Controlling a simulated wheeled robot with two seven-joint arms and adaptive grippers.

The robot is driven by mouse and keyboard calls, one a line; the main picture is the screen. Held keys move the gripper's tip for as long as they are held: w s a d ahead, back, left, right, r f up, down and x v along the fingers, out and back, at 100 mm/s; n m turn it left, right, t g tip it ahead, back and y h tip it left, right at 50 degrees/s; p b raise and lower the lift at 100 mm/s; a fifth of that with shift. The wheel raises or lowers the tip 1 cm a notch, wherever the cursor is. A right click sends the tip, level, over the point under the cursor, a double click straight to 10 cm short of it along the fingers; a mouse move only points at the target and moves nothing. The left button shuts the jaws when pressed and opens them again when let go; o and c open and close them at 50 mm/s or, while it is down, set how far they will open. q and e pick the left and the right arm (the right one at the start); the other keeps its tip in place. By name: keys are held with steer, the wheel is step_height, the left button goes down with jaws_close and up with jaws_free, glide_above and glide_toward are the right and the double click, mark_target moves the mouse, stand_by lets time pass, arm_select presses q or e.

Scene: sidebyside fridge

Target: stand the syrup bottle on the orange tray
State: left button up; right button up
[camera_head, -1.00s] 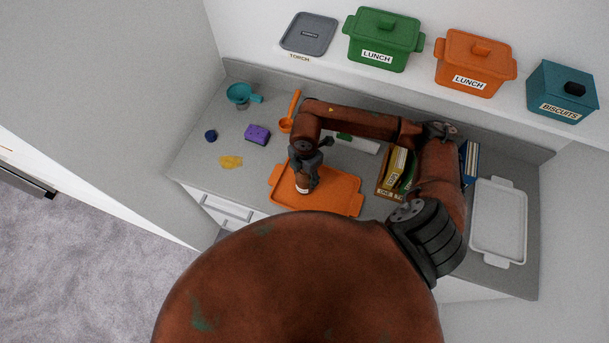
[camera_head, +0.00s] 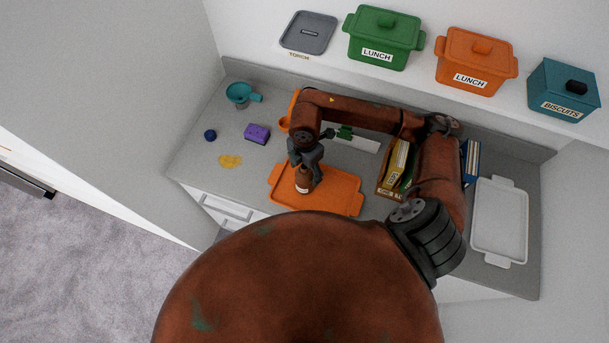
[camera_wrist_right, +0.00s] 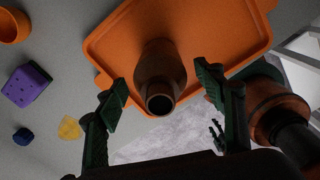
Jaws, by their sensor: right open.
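The brown syrup bottle (camera_head: 304,180) stands upright on the left part of the orange tray (camera_head: 335,192). In the right wrist view the bottle (camera_wrist_right: 160,75) shows its open-looking dark top towards the camera, with the tray (camera_wrist_right: 215,30) under it. My right gripper (camera_head: 305,158) is just above the bottle. In the wrist view its two fingers (camera_wrist_right: 165,98) are wide apart, one on each side of the bottle's top, with clear gaps and no contact.
A purple sponge (camera_head: 257,134), a dark blue cap (camera_head: 210,135), a yellow patch (camera_head: 230,161) and a teal funnel (camera_head: 239,94) lie left of the tray. A file box (camera_head: 385,182) and a white tray (camera_head: 498,222) are to the right. Lidded boxes stand on the shelf above.

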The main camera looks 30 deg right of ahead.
step_height(320, 180, up, 9)
steer(key=shift+f+b, duration=0.2)
steer(key=shift+b, duration=0.4)
